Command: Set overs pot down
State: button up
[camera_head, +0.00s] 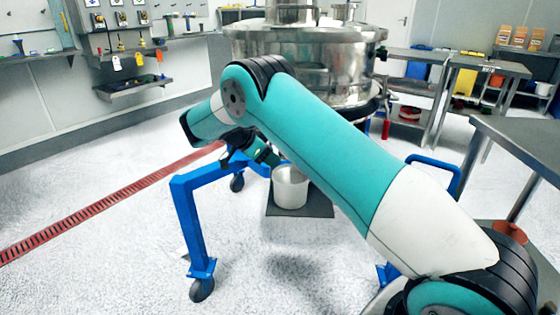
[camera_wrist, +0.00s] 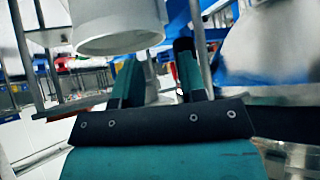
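The white overs pot (camera_head: 290,188) is upright at the dark square plate (camera_head: 316,212) under the steel sifter (camera_head: 300,55). Contact under the pot cannot be made out for certain. In the head view my gripper (camera_head: 264,156) is at the pot's upper left side, partly hidden by my arm. In the wrist view the pot (camera_wrist: 118,28) fills the upper left, and its lower rim shows. My two green fingers (camera_wrist: 160,72) stand apart below and right of that rim, with a clear gap. The pot's body is not between them.
A blue wheeled frame (camera_head: 192,220) stands close around the plate, with a leg left of my gripper. Steel tables (camera_head: 525,140) stand at the right. A red floor drain (camera_head: 100,205) crosses the left. The left floor is otherwise clear.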

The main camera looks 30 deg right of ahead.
jog(key=s+a+r+n+t+y+p, duration=0.1)
jog(key=s+a+r+n+t+y, duration=0.15)
jog(key=a+r+n, duration=0.7)
jog(key=s+a+r+n+y, duration=0.4)
jog(key=s+n, duration=0.1)
jog(key=s, duration=0.2)
jog(key=s+a+n+y, duration=0.2)
jog(key=s+a+n, duration=0.1)
jog(key=s, duration=0.6)
jog(key=s+a+r+n+g+y, duration=0.1)
jog(key=s+a+n, duration=0.3)
jog(key=s, duration=0.5)
jog(key=s+a+r+n+y, duration=0.1)
jog(key=s+a+n+y, duration=0.2)
jog(key=s+n, duration=0.3)
jog(key=s, duration=0.3)
jog(key=shift+s+a+y, duration=0.15)
jog(key=shift+s+y, duration=0.15)
jog(key=shift+y, duration=0.05)
jog(key=shift+r+g, duration=0.1)
jog(key=shift+g, duration=0.15)
notch_tip(320, 180, up, 20)
jog(key=p, duration=1.9)
jog(key=shift+f+p, duration=0.25)
jog(key=shift+p, duration=0.1)
